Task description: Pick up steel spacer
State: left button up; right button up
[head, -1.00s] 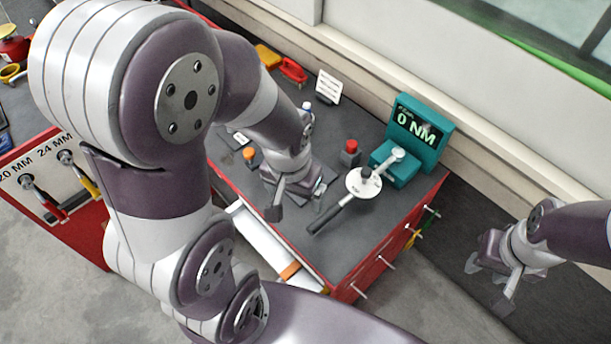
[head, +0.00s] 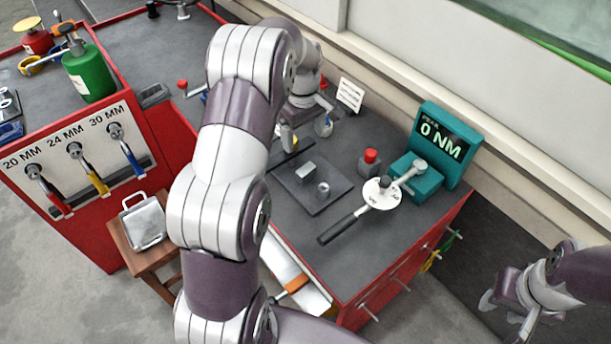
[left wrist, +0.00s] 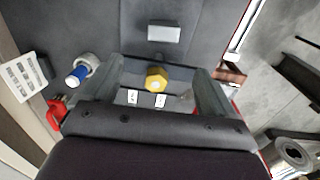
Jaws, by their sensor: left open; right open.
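A small grey steel block (head: 306,172) and a short steel cylinder (head: 323,188) sit on a dark plate (head: 318,205) on the bench. I cannot tell for certain which is the steel spacer. The block also shows in the left wrist view (left wrist: 164,33), ahead of the fingertips. My left gripper (head: 304,134) is open behind the plate, its fingers (left wrist: 160,82) either side of a yellow hexagonal piece (left wrist: 157,78), apparently not touching it. My right gripper (head: 507,312) is open and empty, off the bench at lower right.
A torque wrench (head: 340,228) lies at a teal tester (head: 415,180) reading 0 NM, beside a red-capped item (head: 370,160). A blue-capped item (left wrist: 77,76) with a grey ring stands left of the fingers. A red cabinet with hanging wrenches (head: 80,170) is at left.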

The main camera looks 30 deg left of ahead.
aim_at(306, 168)
pick_arm(q)
jog(key=shift+n, duration=0.5)
jog(key=f, duration=0.8)
jog(key=d+f, duration=0.1)
jog(key=f, duration=0.3)
jog(key=shift+s+f, duration=0.2)
jog(key=shift+f, duration=0.1)
jog(key=shift+r, duration=0.1)
jog(key=c, duration=1.5)
jog(key=shift+o, duration=0.2)
